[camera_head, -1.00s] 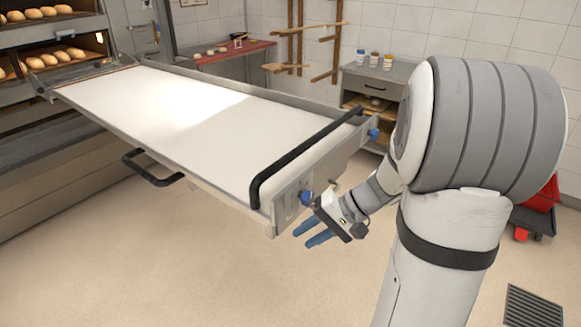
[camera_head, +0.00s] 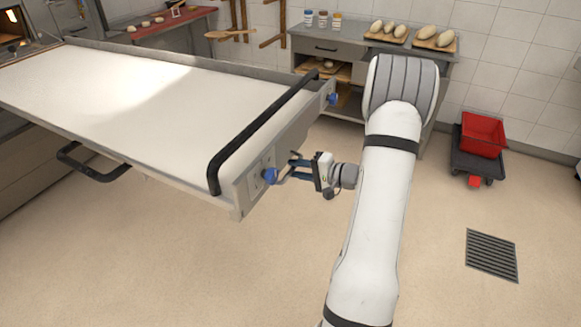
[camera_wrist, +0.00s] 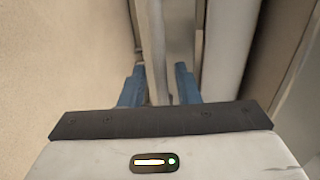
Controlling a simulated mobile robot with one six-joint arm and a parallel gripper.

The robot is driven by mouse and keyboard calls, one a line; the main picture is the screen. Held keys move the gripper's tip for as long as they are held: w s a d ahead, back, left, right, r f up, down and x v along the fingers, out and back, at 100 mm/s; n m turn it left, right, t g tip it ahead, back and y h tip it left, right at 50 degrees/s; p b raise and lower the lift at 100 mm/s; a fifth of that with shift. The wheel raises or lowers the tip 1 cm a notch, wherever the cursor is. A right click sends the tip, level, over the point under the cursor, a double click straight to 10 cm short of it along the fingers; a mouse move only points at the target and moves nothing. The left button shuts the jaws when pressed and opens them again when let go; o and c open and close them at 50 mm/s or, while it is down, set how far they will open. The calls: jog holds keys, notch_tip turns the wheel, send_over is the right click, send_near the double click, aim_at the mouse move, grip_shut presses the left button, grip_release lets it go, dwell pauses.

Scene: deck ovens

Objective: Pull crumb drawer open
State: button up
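I cannot tell for sure which part is the crumb drawer. A black bar handle (camera_head: 92,170) shows below the near long side of the white-topped loader (camera_head: 150,95), at left in the head view; what it is fixed to is partly hidden. My gripper (camera_head: 286,167) is beside the loader's right end plate, close to a blue knob (camera_head: 270,176), far to the right of that handle. In the wrist view its two blue fingers (camera_wrist: 160,85) are apart, with a pale upright edge showing beyond and between them. I see no grip on anything.
A black bar (camera_head: 262,130) crosses the loader's right end. A grey cabinet (camera_head: 320,47) with a small drawer stands behind, bread on top. A red bin (camera_head: 483,133) on a dolly stands right. The floor around the drain grate (camera_head: 491,256) is clear.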

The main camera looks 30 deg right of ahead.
jog(key=shift+x, duration=0.95)
jog(key=shift+c, duration=0.3)
grip_shut()
jog(key=shift+s+a, duration=0.1)
